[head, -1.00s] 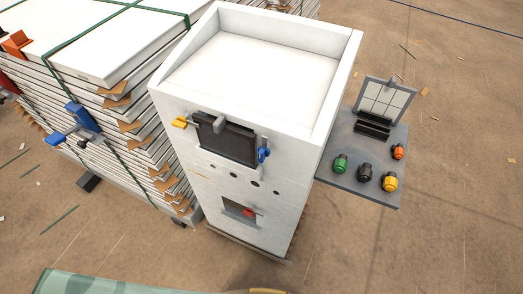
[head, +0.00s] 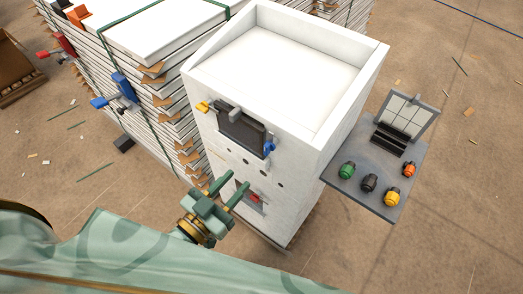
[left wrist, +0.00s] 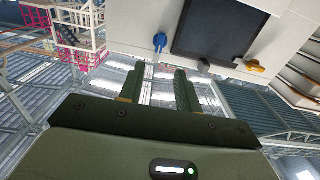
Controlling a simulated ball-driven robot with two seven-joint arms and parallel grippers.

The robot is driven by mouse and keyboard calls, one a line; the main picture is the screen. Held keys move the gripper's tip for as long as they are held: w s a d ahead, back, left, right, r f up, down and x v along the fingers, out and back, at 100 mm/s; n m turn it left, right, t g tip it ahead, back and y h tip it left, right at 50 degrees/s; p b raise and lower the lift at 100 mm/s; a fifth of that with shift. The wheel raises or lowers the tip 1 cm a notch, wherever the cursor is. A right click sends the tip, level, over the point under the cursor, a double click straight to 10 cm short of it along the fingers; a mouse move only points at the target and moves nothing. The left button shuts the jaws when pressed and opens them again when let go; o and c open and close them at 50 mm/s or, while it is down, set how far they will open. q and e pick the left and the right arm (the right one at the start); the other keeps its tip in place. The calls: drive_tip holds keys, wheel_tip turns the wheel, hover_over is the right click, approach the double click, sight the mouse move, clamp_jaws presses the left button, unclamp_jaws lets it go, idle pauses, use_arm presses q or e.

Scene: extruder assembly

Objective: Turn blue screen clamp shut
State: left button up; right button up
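The blue screen clamp (head: 269,148) sits at the right edge of the dark screen (head: 241,132) on the front of the white cabinet. In the left wrist view the blue clamp (left wrist: 160,42) shows beyond my fingers, left of the dark screen (left wrist: 215,30), its handle lying along the screen's side edge. A yellow clamp (head: 203,106) sits at the screen's other side. My left gripper (head: 233,180) is open and empty, in front of and below the screen. In the left wrist view my left gripper (left wrist: 159,72) has a clear gap between its fingers. My right gripper is not in view.
A panel with colored knobs (head: 370,183) juts from the cabinet's right side. A strapped stack of white boards (head: 140,30) stands at left, with another blue clamp (head: 120,88) on it. A low opening with a red part (head: 254,198) is behind my left gripper.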

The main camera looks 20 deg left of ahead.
sight(265, 151)
use_arm(q)
drive_tip(key=x, duration=1.1)
drive_tip(key=shift+w, duration=0.1)
drive_tip(key=c, duration=0.7)
